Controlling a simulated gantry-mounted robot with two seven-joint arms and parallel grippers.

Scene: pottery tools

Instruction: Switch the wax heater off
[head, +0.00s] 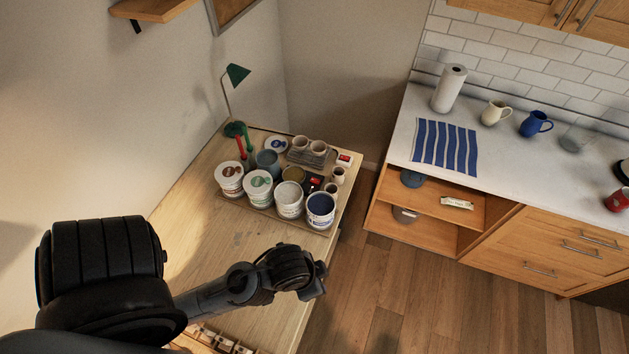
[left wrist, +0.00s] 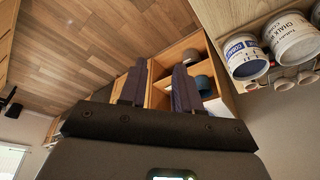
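A round pot with an amber inside (head: 293,175) stands among the tubs on the wooden workbench; it may be the wax heater. A small black part with red on it (head: 315,184) sits just right of it, maybe its switch; its position is too small to read. Nearer tubs partly hide both. My left gripper (head: 314,287) is above the bench's right edge, nearer than the tubs and apart from them. In the left wrist view its two fingers (left wrist: 158,88) are apart with nothing between them. My right gripper is not in view.
Several glaze tubs (head: 289,199) crowd the near side of the tray. A green lamp (head: 236,75) stands behind at left. The near bench top (head: 205,235) is mostly clear. A white counter (head: 395,150) stands across a floor gap, with a striped towel (head: 445,147).

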